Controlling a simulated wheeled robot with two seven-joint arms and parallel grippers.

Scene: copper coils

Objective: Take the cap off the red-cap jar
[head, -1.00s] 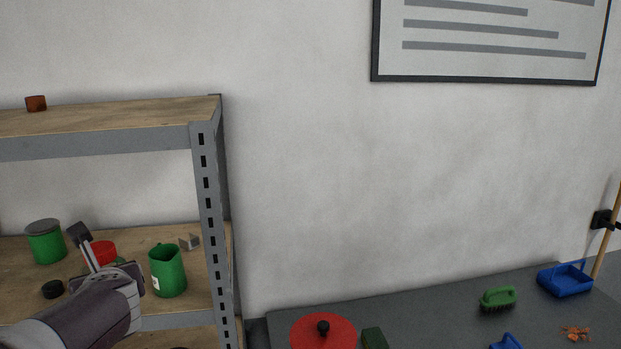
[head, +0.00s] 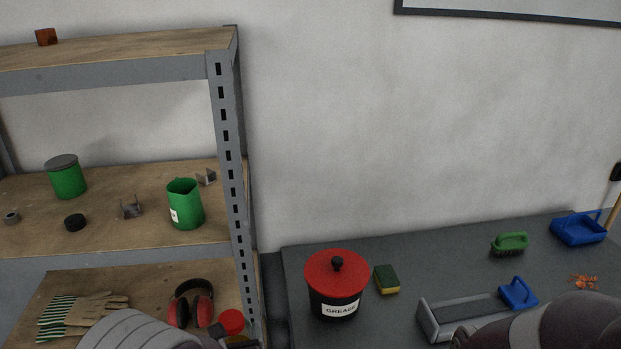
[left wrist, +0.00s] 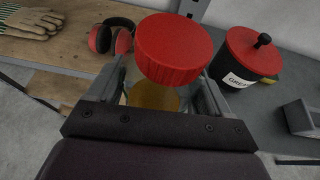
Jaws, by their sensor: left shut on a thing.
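The red-cap jar (left wrist: 153,97) is between the fingers of my left gripper (left wrist: 170,85), with amber contents low in its clear body. Its round, ribbed red cap (left wrist: 173,50) sits on top and faces the left wrist camera. In the head view the red cap (head: 232,321) shows at the bottom, in front of the shelf's right post. There my left gripper (head: 226,335) is partly hidden by its own arm. The gripper is shut on the jar. My right arm shows at the lower right of the head view, but its gripper is out of view.
A black GREASE pot (head: 335,303) with a red lid stands on the grey bench, beside a sponge (head: 387,279). The shelf post (head: 230,150) stands close behind the jar. Red earmuffs (head: 191,303) lie on the lower shelf.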

